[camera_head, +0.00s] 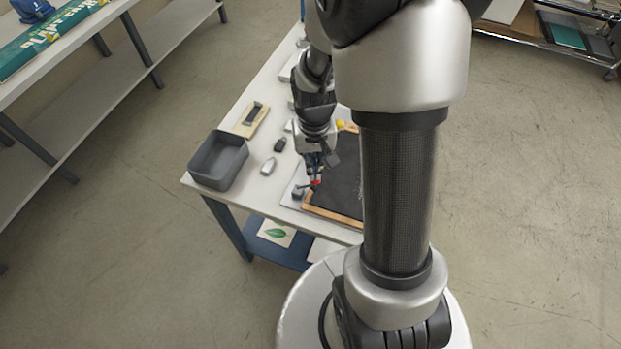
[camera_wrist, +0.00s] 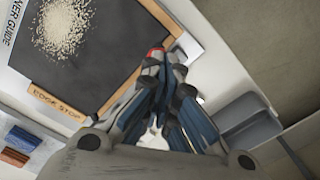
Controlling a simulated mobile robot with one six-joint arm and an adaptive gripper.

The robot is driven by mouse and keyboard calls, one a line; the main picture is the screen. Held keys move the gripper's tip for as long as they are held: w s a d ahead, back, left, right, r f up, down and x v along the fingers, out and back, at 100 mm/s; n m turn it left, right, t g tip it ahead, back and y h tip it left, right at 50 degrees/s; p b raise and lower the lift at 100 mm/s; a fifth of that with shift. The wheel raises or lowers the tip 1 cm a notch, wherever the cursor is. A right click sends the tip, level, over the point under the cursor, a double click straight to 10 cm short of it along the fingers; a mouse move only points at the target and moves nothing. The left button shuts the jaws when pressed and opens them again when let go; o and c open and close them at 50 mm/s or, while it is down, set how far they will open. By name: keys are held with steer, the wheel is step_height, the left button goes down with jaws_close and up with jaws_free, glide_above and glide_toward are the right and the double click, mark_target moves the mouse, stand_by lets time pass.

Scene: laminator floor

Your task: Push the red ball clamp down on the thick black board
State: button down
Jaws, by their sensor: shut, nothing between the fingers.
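The thick black board (camera_head: 342,178) lies on the worktable with a wooden strip along its edges; it also shows in the wrist view (camera_wrist: 95,60). The red ball clamp shows only as a red ball (camera_head: 316,182) at the board's near left corner; in the wrist view the red ball (camera_wrist: 155,51) is right at my fingertips. My gripper (camera_wrist: 166,62) is shut with nothing between its fingers and points down at the ball. I cannot tell whether the tips touch it. The fingers hide most of the clamp's arm and base.
A grey open bin (camera_head: 219,176) stands at the table's left corner. A metallic piece (camera_head: 268,166), a dark piece (camera_head: 280,145) and a wooden block (camera_head: 251,120) lie near it. A yellow ball (camera_head: 340,124) is behind the board. Pale granules (camera_wrist: 65,25) lie on the board.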

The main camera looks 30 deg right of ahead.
steer(key=shift+f, duration=0.2)
stand_by(0.5)
steer(key=shift+f+b, duration=0.6)
steer(key=shift+b, duration=0.05)
